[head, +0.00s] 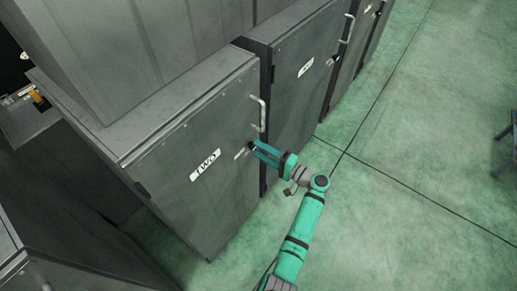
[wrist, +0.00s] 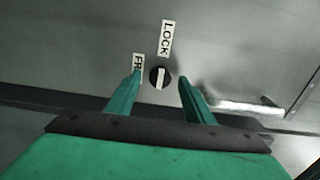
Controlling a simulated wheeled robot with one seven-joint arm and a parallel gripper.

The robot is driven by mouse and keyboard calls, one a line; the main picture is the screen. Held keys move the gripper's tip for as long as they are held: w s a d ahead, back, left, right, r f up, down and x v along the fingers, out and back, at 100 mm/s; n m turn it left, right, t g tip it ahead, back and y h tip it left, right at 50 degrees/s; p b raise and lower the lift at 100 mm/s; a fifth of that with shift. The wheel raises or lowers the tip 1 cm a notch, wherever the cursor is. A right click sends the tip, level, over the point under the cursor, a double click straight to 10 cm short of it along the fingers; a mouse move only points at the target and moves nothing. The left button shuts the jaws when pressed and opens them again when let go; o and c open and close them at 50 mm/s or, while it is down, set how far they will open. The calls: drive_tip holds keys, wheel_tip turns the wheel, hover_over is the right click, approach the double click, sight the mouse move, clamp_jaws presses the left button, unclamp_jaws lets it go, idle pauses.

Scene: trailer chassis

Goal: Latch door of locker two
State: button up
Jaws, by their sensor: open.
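The locker two door (head: 180,150) is grey, with a white "TWO" label (head: 205,165), and appears closed in the head view. A bent metal handle (head: 258,113) stands near its right edge; a handle also shows in the wrist view (wrist: 235,106). A round black latch knob (wrist: 160,77) with a pale bar sits on the door between a "LOCK" label (wrist: 167,38) and a partly hidden label starting "FR" (wrist: 137,63). The bar points roughly toward "LOCK". My gripper (head: 253,148) is open in front of the latch, its fingers (wrist: 158,86) on either side of the knob; contact cannot be told.
A neighbouring dark locker (head: 300,75) stands to the right, with more lockers beyond it. A grey cabinet top (head: 40,270) is at the lower left. The green floor (head: 400,180) on the right is mostly clear, with a dark object (head: 506,140) at the right edge.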

drive_tip(key=v, duration=0.8)
drive_tip(key=shift+s+d, duration=0.25)
drive_tip(key=shift+d, duration=0.05)
